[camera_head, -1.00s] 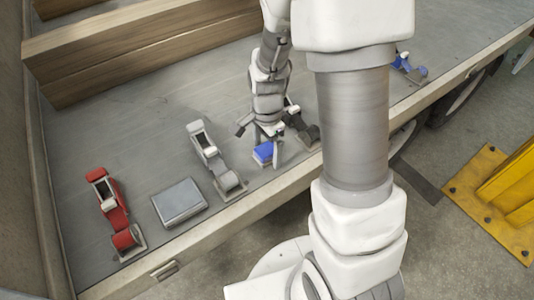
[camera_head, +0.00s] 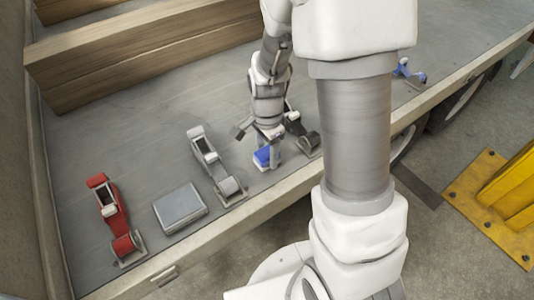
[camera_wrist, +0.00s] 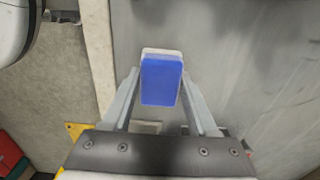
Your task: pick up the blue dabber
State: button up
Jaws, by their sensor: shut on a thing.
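The blue dabber (camera_head: 266,157) is a small blue block with a pale layer, on the grey trailer bed near its front edge. In the wrist view the dabber (camera_wrist: 161,80) sits between my two fingertips, blue face toward the camera. My gripper (camera_head: 267,152) points down at it from above, and its fingers (camera_wrist: 160,92) are closed against both sides of the dabber. I cannot tell whether the dabber is clear of the bed.
A dark clamp-like tool (camera_head: 302,134) lies just right of my gripper, and a grey one (camera_head: 216,165) lies to the left. Farther left are a grey box (camera_head: 180,208) and a red tool (camera_head: 115,217). A blue tool (camera_head: 408,72) lies far right. Wooden beams (camera_head: 140,55) stand behind.

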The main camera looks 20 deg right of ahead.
jog(key=r, duration=0.2)
jog(key=d+r+p, duration=0.1)
jog(key=r, duration=0.1)
jog(key=shift+s+d+r+p, duration=0.1)
jog(key=shift+r+p, duration=0.05)
jog(key=shift+p, duration=0.15)
jog(key=s+d+r+p, duration=0.2)
jog(key=d+r, duration=0.4)
jog(key=d, duration=0.4)
jog(key=shift+s, duration=0.25)
jog(key=shift+d, duration=0.1)
